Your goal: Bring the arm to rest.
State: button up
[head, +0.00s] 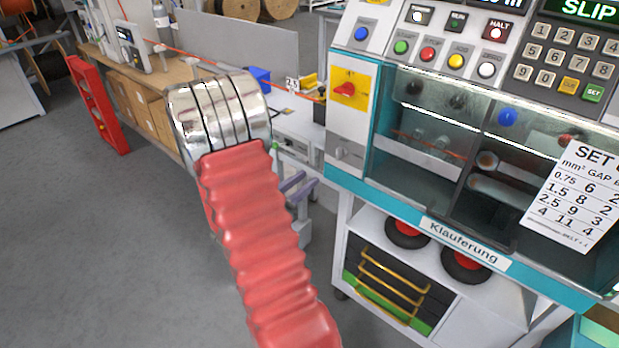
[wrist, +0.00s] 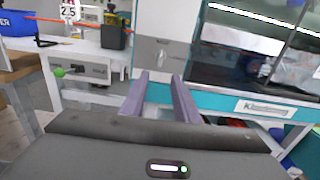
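My arm with its red ribbed sleeve (head: 255,235) and shiny ringed metal joint (head: 222,108) rises through the middle of the head view. My gripper (head: 297,185) is partly hidden behind the arm, with its purple fingers showing at the right of the sleeve. In the wrist view my gripper (wrist: 160,78) has two purple fingers standing apart with nothing between them. They point toward the white front between the bench and the machine. No held object shows.
A teal-and-white machine (head: 470,232) labelled "Klauferung" stands close at the right. A workbench (head: 180,72) with a red-orange cable (head: 185,52) above it is behind the arm. A red rack (head: 98,105) stands at the left. Grey floor (head: 110,240) at the left is clear.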

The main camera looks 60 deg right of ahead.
jog(key=shift+a, duration=0.1)
dwell(0.6)
jog(key=s+a+f+m+g+y, duration=0.4)
jog(key=s+f+m, duration=0.1)
jog(key=s, duration=0.3)
jog(key=s+a+m+y, duration=0.2)
jog(key=a+m+y, duration=0.35)
jog(key=a, duration=0.35)
jog(key=w+a+r+m+t+y, duration=0.2)
jog(key=a, duration=0.5)
jog(key=w+a+r+m+t+y, duration=0.2)
jog(key=w+a+r+m+t, duration=0.1)
jog(key=a, duration=0.4)
jog(key=w+a+r+m+t+y, duration=0.2)
jog(key=a, duration=0.5)
jog(key=a+r+n+t+y, duration=0.1)
jog(key=a+r+t, duration=0.4)
jog(key=a+r, duration=0.5)
jog(key=shift+w+a+r+y, duration=0.2)
jog(key=shift+w+r+y, duration=0.2)
jog(key=shift+y, duration=0.25)
